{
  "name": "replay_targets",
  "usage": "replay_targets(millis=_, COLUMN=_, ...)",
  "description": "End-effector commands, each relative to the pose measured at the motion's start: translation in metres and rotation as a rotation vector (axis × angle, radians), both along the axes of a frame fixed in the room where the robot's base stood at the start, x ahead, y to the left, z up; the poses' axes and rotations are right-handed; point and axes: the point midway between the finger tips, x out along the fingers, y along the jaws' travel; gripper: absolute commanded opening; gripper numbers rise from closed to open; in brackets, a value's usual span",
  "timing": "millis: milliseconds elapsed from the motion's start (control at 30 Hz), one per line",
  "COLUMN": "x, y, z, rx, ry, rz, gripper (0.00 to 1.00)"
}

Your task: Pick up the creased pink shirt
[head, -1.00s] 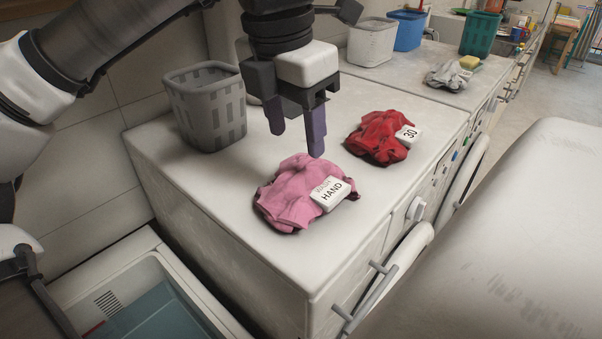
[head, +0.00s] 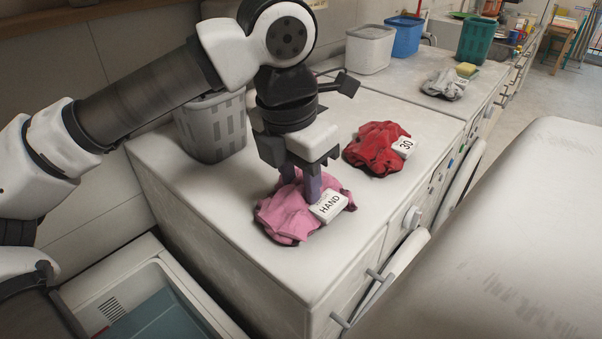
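The creased pink shirt (head: 284,216) lies in a heap on the near white machine top (head: 209,196). A white tag (head: 328,206) reading "HAND" rests on its right side. The fingertips are hard to make out against the cloth and the tag. I cannot tell how far apart the fingers are or whether cloth is between them.
A red garment (head: 374,148) with a "30" tag (head: 403,147) lies to the right behind the shirt. A grey basket (head: 212,130) stands behind my arm at the left. Farther back are a white bin (head: 369,50), a blue bin (head: 407,35) and a grey cloth (head: 443,86).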

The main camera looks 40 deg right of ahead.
Motion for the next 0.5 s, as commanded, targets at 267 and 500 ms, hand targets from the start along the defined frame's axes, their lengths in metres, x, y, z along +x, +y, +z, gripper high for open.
replay_targets(millis=267, x=0.0001, y=0.0, z=0.0003, rx=0.0, ry=0.0, rz=0.0, gripper=0.0)
replay_targets(millis=500, x=0.0001, y=0.0, z=0.0007, rx=-0.001, ry=0.0, rz=0.0, gripper=0.0)
